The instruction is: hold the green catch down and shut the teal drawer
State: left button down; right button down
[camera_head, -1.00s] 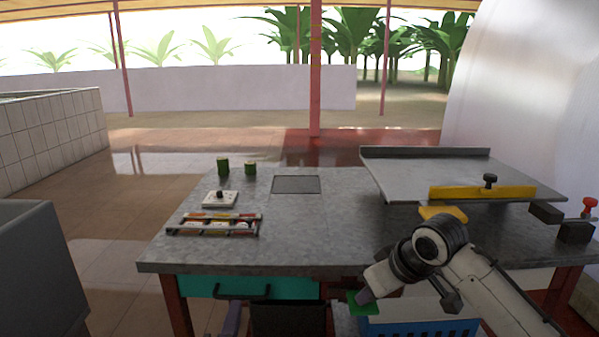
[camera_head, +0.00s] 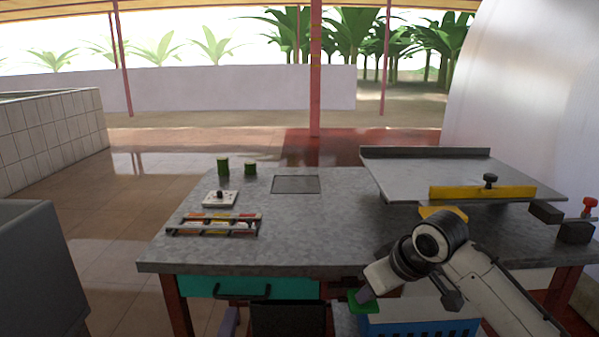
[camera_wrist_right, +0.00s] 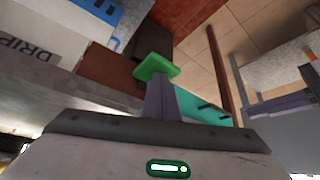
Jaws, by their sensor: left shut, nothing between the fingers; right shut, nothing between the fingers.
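The teal drawer (camera_head: 197,287) sits under the front edge of the workbench, with a dark bar handle (camera_head: 258,297). Its front shows close under the bench top; I cannot tell whether a gap remains. The drawer also shows as a teal strip in the right wrist view (camera_wrist_right: 208,109). The green catch (camera_head: 357,309) is right of the drawer; it also shows in the right wrist view (camera_wrist_right: 155,66). My right gripper (camera_head: 366,295) is shut and empty, its tips at the catch, seemingly touching it.
On the grey bench top (camera_head: 320,225) are a rack of small coloured items (camera_head: 215,226), a white block with a dark knob (camera_head: 220,199) and two green cylinders (camera_head: 223,166). A metal tray with a yellow bar (camera_head: 480,192) is at right. A blue crate (camera_head: 420,328) stands below the right arm.

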notch_tip(320, 180, up, 9)
jog(key=shift+f, duration=0.2)
dwell(1.0)
jog(key=shift+f, duration=0.1)
